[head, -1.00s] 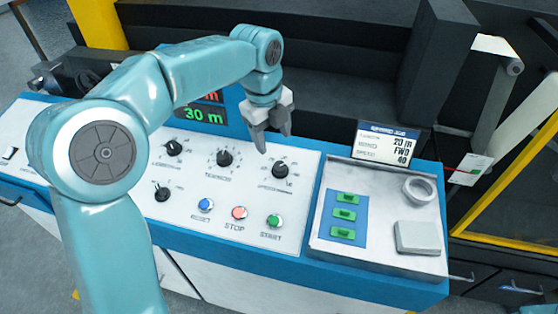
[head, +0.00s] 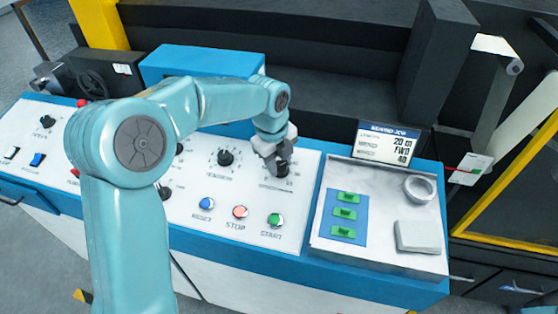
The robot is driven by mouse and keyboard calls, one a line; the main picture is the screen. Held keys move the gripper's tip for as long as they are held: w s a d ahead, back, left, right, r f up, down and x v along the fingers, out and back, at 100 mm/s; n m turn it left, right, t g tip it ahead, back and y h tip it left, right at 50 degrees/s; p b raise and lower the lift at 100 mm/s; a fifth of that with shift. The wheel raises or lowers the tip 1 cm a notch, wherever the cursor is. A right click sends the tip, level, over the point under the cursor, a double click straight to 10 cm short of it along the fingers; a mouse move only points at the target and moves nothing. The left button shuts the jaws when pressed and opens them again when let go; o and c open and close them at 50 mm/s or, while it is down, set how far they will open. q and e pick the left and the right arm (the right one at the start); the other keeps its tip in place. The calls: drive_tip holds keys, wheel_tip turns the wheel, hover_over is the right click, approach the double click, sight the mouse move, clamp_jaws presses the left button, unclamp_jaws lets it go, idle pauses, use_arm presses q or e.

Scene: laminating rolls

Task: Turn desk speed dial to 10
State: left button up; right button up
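The desk speed dial (head: 282,171) is a black knob at the right end of the upper row on the white sloped panel. My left gripper (head: 276,163) is down at this dial, with its grey fingers at the knob and covering part of it. I cannot tell whether the fingers grip it or stand open around it. The dial's pointer and most of its scale are hidden or too small to read. My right gripper is not in view.
The black tension dial (head: 225,158) is left of the gripper. Blue reset (head: 207,204), red stop (head: 240,212) and green start (head: 274,220) buttons lie below.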

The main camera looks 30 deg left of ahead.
use_arm(q)
drive_tip(key=shift+c, duration=0.6)
drive_tip(key=shift+n, duration=0.3)
